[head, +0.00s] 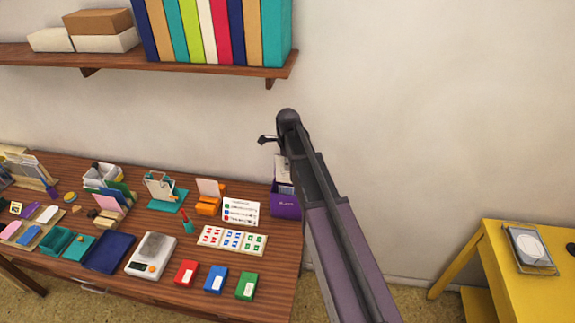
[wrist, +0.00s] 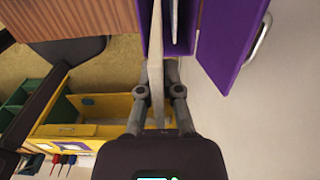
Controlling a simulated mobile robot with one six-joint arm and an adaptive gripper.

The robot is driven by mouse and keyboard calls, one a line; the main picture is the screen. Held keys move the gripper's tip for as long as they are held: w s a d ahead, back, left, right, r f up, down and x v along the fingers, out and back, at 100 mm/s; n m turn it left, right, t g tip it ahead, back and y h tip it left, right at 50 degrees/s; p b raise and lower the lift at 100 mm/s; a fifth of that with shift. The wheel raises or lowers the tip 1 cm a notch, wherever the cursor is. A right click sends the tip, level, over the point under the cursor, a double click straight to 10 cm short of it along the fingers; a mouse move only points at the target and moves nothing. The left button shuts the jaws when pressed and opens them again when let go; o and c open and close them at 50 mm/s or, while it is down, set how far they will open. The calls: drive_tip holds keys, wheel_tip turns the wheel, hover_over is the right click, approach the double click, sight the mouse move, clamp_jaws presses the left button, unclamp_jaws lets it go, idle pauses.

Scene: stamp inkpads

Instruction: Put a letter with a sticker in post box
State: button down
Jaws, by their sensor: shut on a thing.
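The purple post box (head: 286,205) stands at the right end of the wooden table, partly behind my arm. It also shows in the wrist view (wrist: 232,40), with its open inside facing the camera and a pale thing inside. My gripper (wrist: 159,88) is shut on a thin pale letter (wrist: 157,65), seen edge-on between the fingers. The letter's far end reaches the side of the box opening; I cannot tell how far inside it is. In the head view, a whitish card (head: 282,168) shows above the box, beside my arm. No sticker can be made out on the held letter.
The wooden table (head: 170,215) holds a sticker sheet (head: 232,240), red (head: 186,273), blue (head: 216,279) and green (head: 247,286) pads and a scale (head: 150,257). A shelf (head: 200,68) with books hangs above. A yellow table (head: 500,265) stands at right.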

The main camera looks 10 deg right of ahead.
sight(288, 178)
drive_tip(key=shift+f+b, duration=3.2)
drive_tip(key=shift+f, duration=0.3)
drive_tip(key=c, duration=0.7)
unclamp_jaws()
drive_tip(key=shift+r, duration=0.15)
drive_tip(key=shift+r+p, duration=2.9)
drive_tip(key=shift+p, duration=0.15)
drive_tip(key=shift+s, duration=0.15)
